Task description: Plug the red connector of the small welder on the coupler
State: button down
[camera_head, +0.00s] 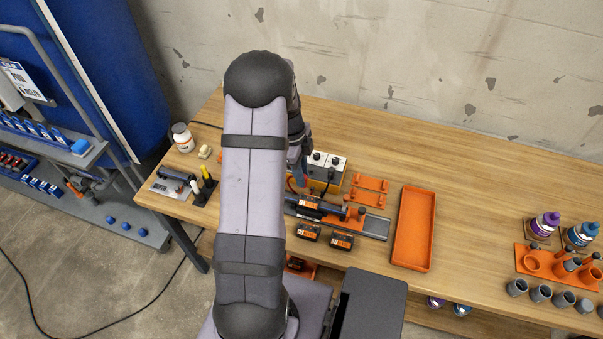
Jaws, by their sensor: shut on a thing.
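The small welder (330,177) is a dark and yellow box with a white top and black knobs, on the wooden table right of my arm. A dark coupler with an orange label (311,202) sits on the dark pipe in the grey rail fixture, in front of the welder. My gripper (301,178) points down at the welder's left side, behind and above the coupler. It is shut, with a bit of red at its tips that appears to be the red connector (292,186). My arm and the small scale hide the details. I cannot tell whether the connector touches the coupler.
Two more labelled couplers (341,241) lie in front of the grey rail (376,228). An orange tray (428,234) and orange brackets (371,183) are to the right.

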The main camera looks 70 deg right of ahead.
jog(key=shift+f, duration=0.2)
jog(key=shift+f+b, duration=1.1)
jog(key=shift+f, duration=0.5)
jog(key=shift+r, duration=0.15)
jog(key=shift+f+b, duration=0.4)
jog(key=shift+b, duration=0.05)
jog(key=shift+f+b, duration=0.4)
jog(key=shift+f, duration=0.05)
jog(key=shift+f+b, duration=0.55)
jog(key=shift+b, duration=0.05)
dwell(0.8)
